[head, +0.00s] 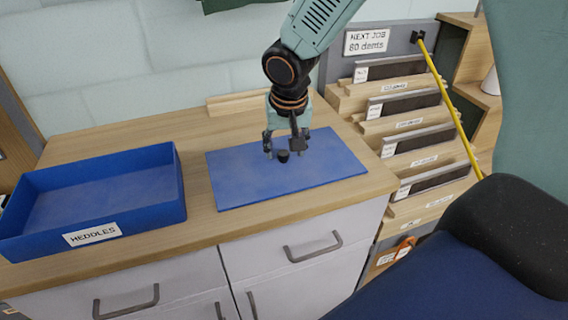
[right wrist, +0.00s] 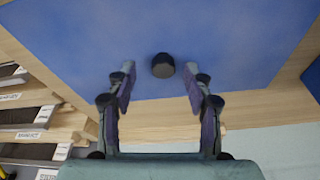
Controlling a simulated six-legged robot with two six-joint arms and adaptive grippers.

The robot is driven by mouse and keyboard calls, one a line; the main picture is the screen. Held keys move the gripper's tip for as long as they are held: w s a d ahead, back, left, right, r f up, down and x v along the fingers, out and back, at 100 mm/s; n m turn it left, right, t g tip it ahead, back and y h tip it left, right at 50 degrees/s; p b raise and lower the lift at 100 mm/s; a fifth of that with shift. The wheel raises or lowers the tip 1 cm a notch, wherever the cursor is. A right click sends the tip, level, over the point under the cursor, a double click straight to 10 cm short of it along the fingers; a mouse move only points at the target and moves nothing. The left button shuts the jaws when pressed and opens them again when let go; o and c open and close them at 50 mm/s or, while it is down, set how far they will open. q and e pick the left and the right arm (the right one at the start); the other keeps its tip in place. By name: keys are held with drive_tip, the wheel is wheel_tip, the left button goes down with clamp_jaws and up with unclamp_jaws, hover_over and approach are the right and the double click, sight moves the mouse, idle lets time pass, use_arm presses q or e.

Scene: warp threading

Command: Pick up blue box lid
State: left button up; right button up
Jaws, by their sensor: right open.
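The blue box lid (head: 235,178) lies flat on the wooden counter, to the right of the blue box, with a dark round knob (head: 283,156) near its middle. My right gripper (head: 282,150) hangs over the lid with its fingers pointing down, close to the knob. In the right wrist view the lid (right wrist: 220,40) fills much of the upper picture. There the open fingers (right wrist: 158,80) stand apart, and the knob (right wrist: 163,66) shows between and just beyond their tips. Nothing is held. My left gripper is not in the head view.
The blue box (head: 120,222), labelled HEDDLES, stands open on the counter (head: 195,215) at the left. A rack of labelled reeds (head: 405,105) stands at the right, with a yellow rod (head: 450,100) slanting across it. Drawers with handles (head: 313,247) are below.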

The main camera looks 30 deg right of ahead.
drive_tip(key=shift+w+f, duration=0.15)
drive_tip(key=shift+f, duration=0.3)
drive_tip(key=shift+s+a+r, duration=0.3)
drive_tip(key=shift+w+d+f, duration=0.25)
drive_tip(key=shift+d, duration=0.05)
drive_tip(key=c, duration=0.4)
drive_tip(key=shift+s+a+r, duration=0.15)
drive_tip(key=shift+a+r, duration=0.05)
drive_tip(key=c, duration=0.6)
drive_tip(key=shift+d+f, duration=0.1)
drive_tip(key=shift+d, duration=0.05)
clamp_jaws()
drive_tip(key=shift+w, duration=0.2)
